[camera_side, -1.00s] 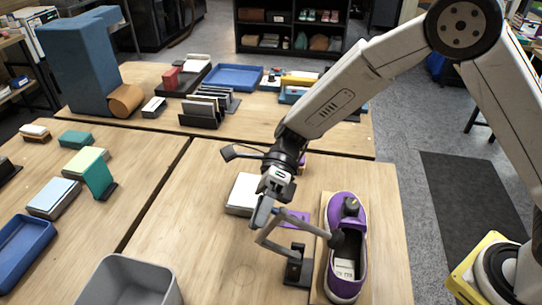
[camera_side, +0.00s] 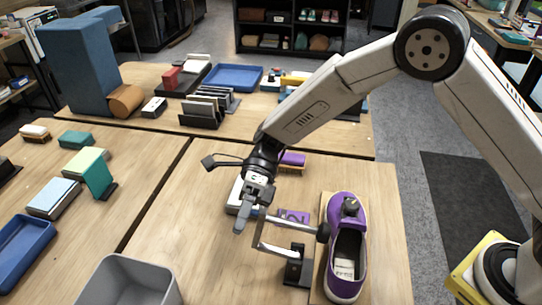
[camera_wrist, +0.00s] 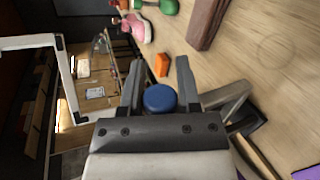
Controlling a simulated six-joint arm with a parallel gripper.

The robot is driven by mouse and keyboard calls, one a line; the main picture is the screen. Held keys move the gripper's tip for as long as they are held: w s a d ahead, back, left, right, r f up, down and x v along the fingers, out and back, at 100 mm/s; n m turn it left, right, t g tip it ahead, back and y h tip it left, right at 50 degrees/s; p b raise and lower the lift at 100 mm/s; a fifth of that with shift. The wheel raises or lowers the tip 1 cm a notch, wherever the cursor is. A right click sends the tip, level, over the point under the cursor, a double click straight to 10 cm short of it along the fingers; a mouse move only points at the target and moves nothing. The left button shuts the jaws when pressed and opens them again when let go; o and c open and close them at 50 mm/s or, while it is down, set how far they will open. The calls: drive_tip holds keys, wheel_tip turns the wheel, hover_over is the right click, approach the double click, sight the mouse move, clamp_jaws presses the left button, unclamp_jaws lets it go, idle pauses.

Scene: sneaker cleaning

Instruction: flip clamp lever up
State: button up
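The clamp (camera_side: 297,268) stands on a dark base on the wooden table, left of the purple sneaker (camera_side: 344,250). Its grey lever (camera_side: 262,230) rises at the clamp's left end, and a grey bar runs right to a dark pad (camera_side: 323,233) at the sneaker's edge. My gripper (camera_side: 243,228) points down just left of the lever. In the wrist view my gripper (camera_wrist: 160,75) has its two fingers apart. A round blue piece (camera_wrist: 160,98) shows between them; I cannot tell what it belongs to. Whether the fingers touch the lever cannot be told.
A purple brush (camera_side: 292,160) lies behind the clamp and a purple cloth (camera_side: 290,216) beside it. A grey bin (camera_side: 130,282) stands at front left. The table between bin and clamp is clear.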

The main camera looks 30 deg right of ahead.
drive_tip(key=o, duration=0.4)
drive_tip(key=shift+f, duration=0.15)
drive_tip(key=shift+w+d, duration=0.1)
drive_tip(key=shift+v, duration=3.8)
drive_tip(key=shift+s+d+f+n+t+h, duration=0.4)
drive_tip(key=shift+s+d+n+t+h, duration=1.55)
drive_tip(key=shift+d+n, duration=2.2)
drive_tip(key=shift+s+d+f+n+t+h, duration=0.4)
drive_tip(key=shift+s+d+n+t+h, duration=1.55)
drive_tip(key=shift+d+n, duration=2.2)
drive_tip(key=shift+s+d+f+n+t+h, duration=0.4)
drive_tip(key=shift+s+d+n+t+h, duration=1.5)
drive_tip(key=shift+d+n, duration=2.25)
